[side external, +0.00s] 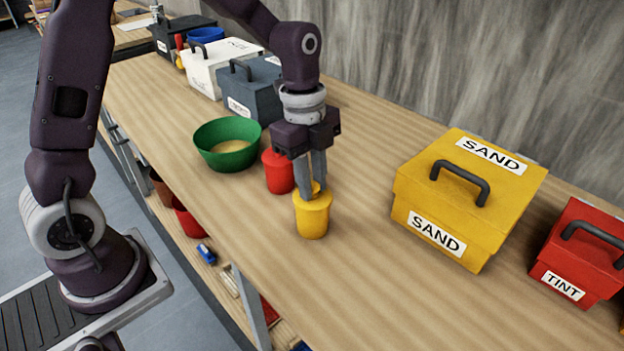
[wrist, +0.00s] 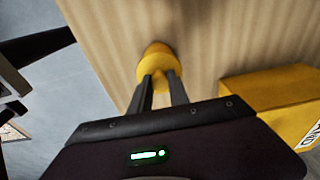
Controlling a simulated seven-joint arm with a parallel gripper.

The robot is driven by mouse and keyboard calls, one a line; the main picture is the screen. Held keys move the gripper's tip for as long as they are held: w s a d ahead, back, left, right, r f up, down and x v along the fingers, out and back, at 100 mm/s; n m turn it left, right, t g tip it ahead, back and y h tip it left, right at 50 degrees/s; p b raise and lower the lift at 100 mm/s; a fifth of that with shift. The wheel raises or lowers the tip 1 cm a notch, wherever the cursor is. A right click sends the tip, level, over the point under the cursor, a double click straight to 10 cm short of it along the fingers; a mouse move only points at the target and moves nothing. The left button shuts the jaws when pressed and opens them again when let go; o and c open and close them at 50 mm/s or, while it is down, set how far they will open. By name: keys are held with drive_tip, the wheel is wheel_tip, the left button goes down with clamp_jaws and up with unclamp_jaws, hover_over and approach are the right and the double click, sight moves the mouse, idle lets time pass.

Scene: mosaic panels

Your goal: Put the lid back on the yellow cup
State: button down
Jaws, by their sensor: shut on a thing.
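The yellow cup (side external: 313,222) stands upright on the wooden bench below my gripper (side external: 314,188). It also shows in the wrist view (wrist: 157,48). The yellow lid (wrist: 158,66) is at the top of the cup, with its knob between my fingers. My gripper is shut on the lid and points down over the cup. The lid looks lined up with the cup's mouth in the side view. I cannot tell whether it touches the rim all round, as the fingers hide part of it.
A red cup (side external: 278,172) stands close behind the yellow one, near my fingers. A green bowl (side external: 228,158) is to the left. A yellow SAND box (side external: 400,205) and a red TINT box (side external: 578,250) stand to the right. The bench between cup and SAND box is clear.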

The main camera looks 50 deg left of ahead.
drive_tip(key=c, duration=1.2)
unclamp_jaws()
drive_tip(key=shift+o, duration=0.6)
drive_tip(key=o, duration=0.4)
drive_tip(key=shift+r, duration=3.5)
